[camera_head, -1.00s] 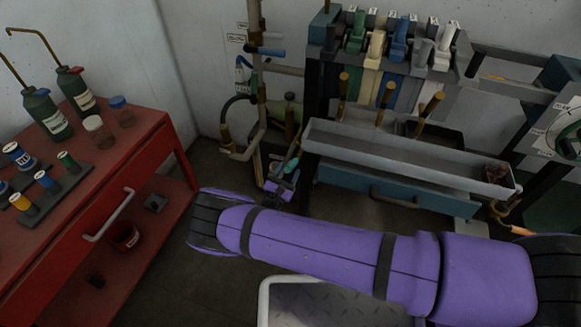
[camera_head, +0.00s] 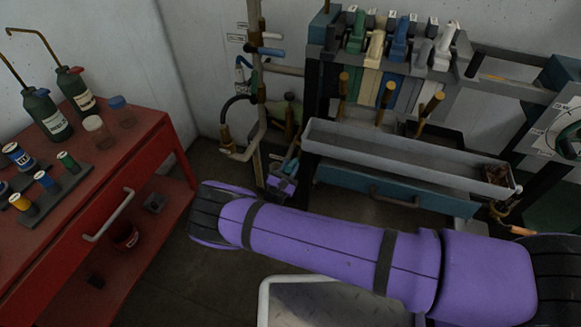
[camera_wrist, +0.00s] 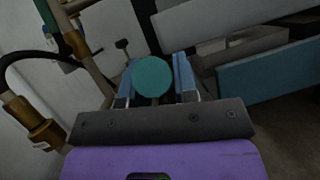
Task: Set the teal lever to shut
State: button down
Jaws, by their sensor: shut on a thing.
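The teal lever shows in the wrist view as a round teal end (camera_wrist: 152,78), squarely between the two blue-grey fingers of my gripper (camera_wrist: 155,66). The fingers are closed on it from both sides. The rest of the lever is hidden behind its round end and the fingers. In the head view my gripper (camera_head: 285,175) is low, beside the pipework and left of the grey trough. The lever is too small and covered there to read its angle.
A vertical pipe (camera_head: 258,80) with a blue-handled valve (camera_head: 268,51) stands close to the left. A grey trough (camera_head: 400,160) and a teal drawer (camera_head: 380,185) are on the right. A red bench (camera_head: 150,150) with bottles is at far left.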

aim_at(293, 161)
jog(key=shift+r, duration=0.1)
jog(key=shift+w+d+r+g+y, duration=0.1)
jog(key=shift+w+r+g+y, duration=0.25)
jog(key=shift+r+g, duration=0.35)
jog(key=shift+w+d+r+n+g+y, duration=0.2)
jog(key=shift+w+r+g+y, duration=0.15)
jog(key=shift+g, duration=0.2)
jog(key=shift+w+d+r+n+g+y, duration=0.1)
jog(key=shift+w+r+n+g+y, duration=0.15)
jog(key=shift+g, duration=0.3)
jog(key=shift+w+d+r+g+y, duration=0.25)
jog(key=shift+w+r+g+y, duration=0.4)
jog(key=shift+g, duration=0.45)
jog(key=shift+w+d+r+n+g+y, duration=0.15)
jog(key=shift+w+g+y, duration=0.15)
jog(key=shift+w+g, duration=0.25)
jog(key=shift+w+d+r+n+g+y, duration=0.15)
jog(key=shift+w+g+y, duration=0.15)
jog(key=shift+w+g, duration=0.2)
jog(key=c, duration=0.9)
grip_release()
jog(key=v, duration=1)
jog(key=shift+s+a+r, duration=0.2)
jog(key=shift+r, duration=0.05)
